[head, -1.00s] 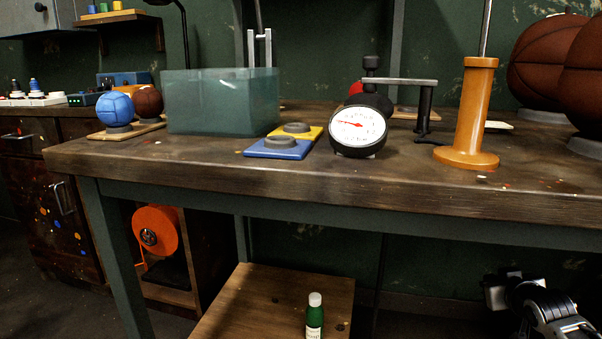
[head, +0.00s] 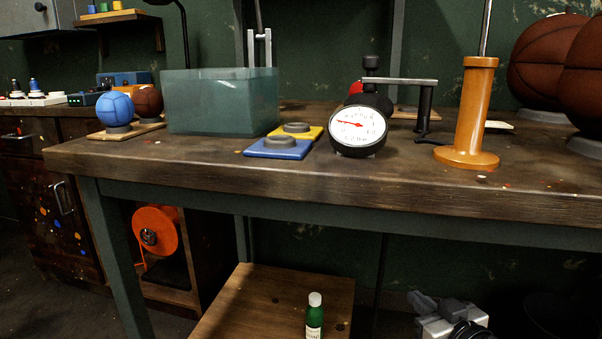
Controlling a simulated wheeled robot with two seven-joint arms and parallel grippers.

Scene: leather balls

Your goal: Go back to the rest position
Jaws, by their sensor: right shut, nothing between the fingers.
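My right gripper (head: 424,304) shows at the bottom right of the head view, below the front edge of the workbench (head: 300,194). It is shut and holds nothing. It is apart from the bench and from everything on it. Part of it is cut off by the lower picture edge. My left gripper is not in view.
On the bench stand a blue ball (head: 115,109), a teal translucent bin (head: 215,105), a blue pad (head: 279,149), a dial gauge (head: 358,130), an orange pump (head: 474,115) and large basketballs (head: 541,62). A green bottle (head: 314,318) stands on the low wooden shelf (head: 262,296).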

